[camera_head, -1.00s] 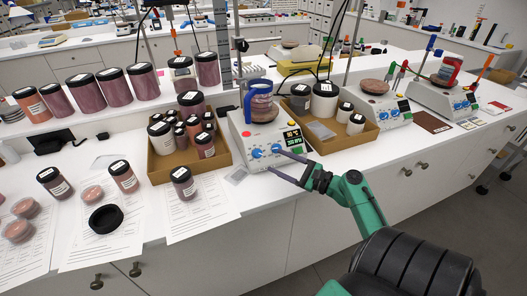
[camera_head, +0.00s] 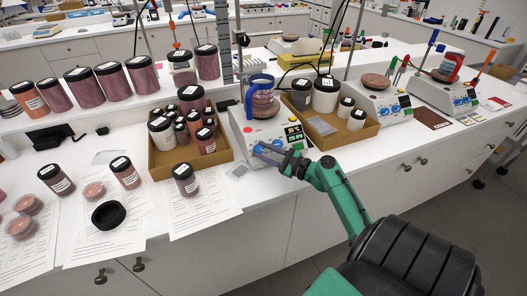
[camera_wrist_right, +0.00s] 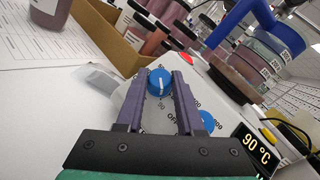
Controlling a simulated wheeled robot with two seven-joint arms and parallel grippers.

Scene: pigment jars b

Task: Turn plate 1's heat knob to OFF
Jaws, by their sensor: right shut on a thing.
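The nearest-left hot plate (camera_head: 241,124) is white with two blue knobs, a red button and a lit display (camera_head: 293,133); I take it for plate 1. My right gripper (camera_wrist_right: 162,84) reaches in from the front right. It is shut on the left blue knob (camera_wrist_right: 160,79), with one finger on each side. The knob has a white pointer line; its exact setting is hard to read. The word OFF is printed on the panel close by. The other blue knob (camera_wrist_right: 207,121) is outside the fingers. The display reads 90 °C. My left gripper is not in view.
A blue-handled vessel (camera_head: 262,98) stands on the hot plate. A cardboard tray of jars (camera_head: 168,168) is on its left, another tray (camera_head: 340,140) on its right. A small packet (camera_head: 237,171) lies in front. Two more hot plates stand farther right.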

